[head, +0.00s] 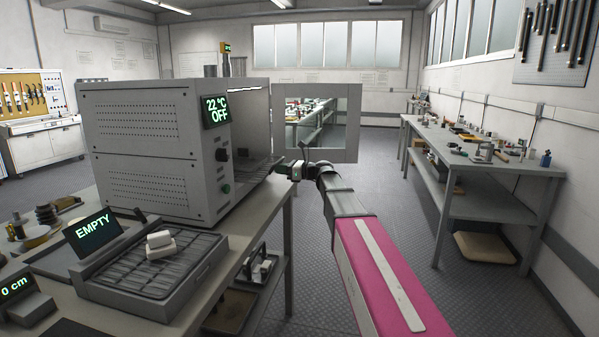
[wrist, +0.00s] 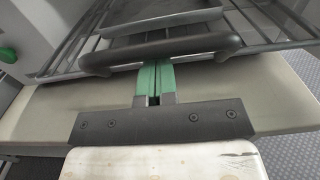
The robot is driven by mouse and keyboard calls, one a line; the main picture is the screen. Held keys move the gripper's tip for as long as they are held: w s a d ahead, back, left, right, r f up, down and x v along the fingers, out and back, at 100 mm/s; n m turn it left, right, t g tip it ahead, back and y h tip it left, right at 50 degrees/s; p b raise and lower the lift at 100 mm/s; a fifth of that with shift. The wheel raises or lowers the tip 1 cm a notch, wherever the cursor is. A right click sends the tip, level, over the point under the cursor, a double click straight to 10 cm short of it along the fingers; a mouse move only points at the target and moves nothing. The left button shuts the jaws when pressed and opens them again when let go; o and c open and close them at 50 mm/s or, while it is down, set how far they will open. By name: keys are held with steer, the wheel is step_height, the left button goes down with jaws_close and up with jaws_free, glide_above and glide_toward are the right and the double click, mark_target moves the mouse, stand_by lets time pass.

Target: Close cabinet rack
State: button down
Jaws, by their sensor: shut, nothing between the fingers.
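The grey test cabinet (head: 140,150) stands on the table at left, its display reading 22 °C OFF. Its door (head: 338,152) with a glass window is swung wide open to the right. The wire rack (head: 256,172) sticks out of the cabinet's front. In the wrist view the rack (wrist: 265,42) has a dark rounded handle (wrist: 160,52) along its front. My gripper (head: 279,169) is at the rack's front. Its green fingertips (wrist: 155,68) are closed together, empty, and reach the handle's edge; I cannot tell whether they touch it.
The table edge (wrist: 285,95) lies below the rack. A long workbench (head: 480,165) stands along the right wall. The floor between is clear.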

mark_target(254, 165)
steer(key=x, duration=1.1)
steer(key=shift+w+a, duration=0.1)
steer(key=shift+a, duration=0.1)
steer(key=shift+d, duration=0.1)
